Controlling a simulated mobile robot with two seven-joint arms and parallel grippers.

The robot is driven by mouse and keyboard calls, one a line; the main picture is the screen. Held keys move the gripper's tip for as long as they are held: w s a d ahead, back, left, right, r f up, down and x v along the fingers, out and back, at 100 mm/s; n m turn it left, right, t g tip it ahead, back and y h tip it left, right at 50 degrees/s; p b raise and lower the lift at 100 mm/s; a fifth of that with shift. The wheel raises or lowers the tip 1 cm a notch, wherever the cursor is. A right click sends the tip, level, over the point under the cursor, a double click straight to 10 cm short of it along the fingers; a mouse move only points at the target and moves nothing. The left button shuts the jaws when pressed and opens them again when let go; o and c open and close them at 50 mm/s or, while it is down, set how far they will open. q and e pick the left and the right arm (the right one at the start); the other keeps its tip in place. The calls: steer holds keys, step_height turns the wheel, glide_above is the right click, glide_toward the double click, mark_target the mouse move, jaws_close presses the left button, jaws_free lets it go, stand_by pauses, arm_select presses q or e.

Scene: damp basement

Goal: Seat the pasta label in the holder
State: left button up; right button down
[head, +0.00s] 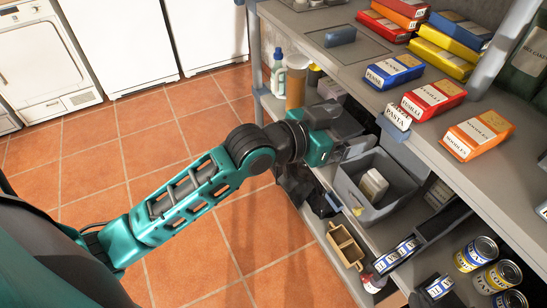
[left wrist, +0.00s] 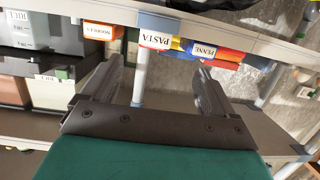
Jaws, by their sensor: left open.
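The pasta label (head: 398,117), a small white card with dark lettering, is at the front edge of the upper shelf. It also shows in the left wrist view (left wrist: 161,41), slightly tilted. The blue-grey holder (head: 391,131) is on the shelf edge beside and partly behind the label; in the left wrist view the holder (left wrist: 160,22) is just above the label's lettering. I cannot tell how far the label sits in it. My left gripper (head: 357,148) is open and empty, below and left of the label; its fingers (left wrist: 158,85) are apart, short of the label. My right gripper is not in view.
Pasta boxes (head: 433,98) stand on the upper shelf (head: 345,62) behind the label. A grey bin (head: 379,215) with white items is on the shelf below, near my left gripper. Cans (head: 476,253) stand at lower right. The tiled floor (head: 80,165) is open at left.

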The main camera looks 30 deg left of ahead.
arm_select(q)
steer(key=s+a+f+n+g+y, duration=0.1)
steer(key=s+a+f+n+y, duration=0.1)
steer(key=s+a+f, duration=0.3)
steer(key=s+a+f+n+g+y, duration=0.1)
steer(key=s+a+f+y, duration=0.3)
steer(key=s+f, duration=0.7)
step_height(320, 180, down, 7)
steer(key=shift+s+a+r+n+y, duration=0.1)
steer(key=shift+s+a+n+y, duration=0.1)
steer(key=shift+a+n+y, duration=0.3)
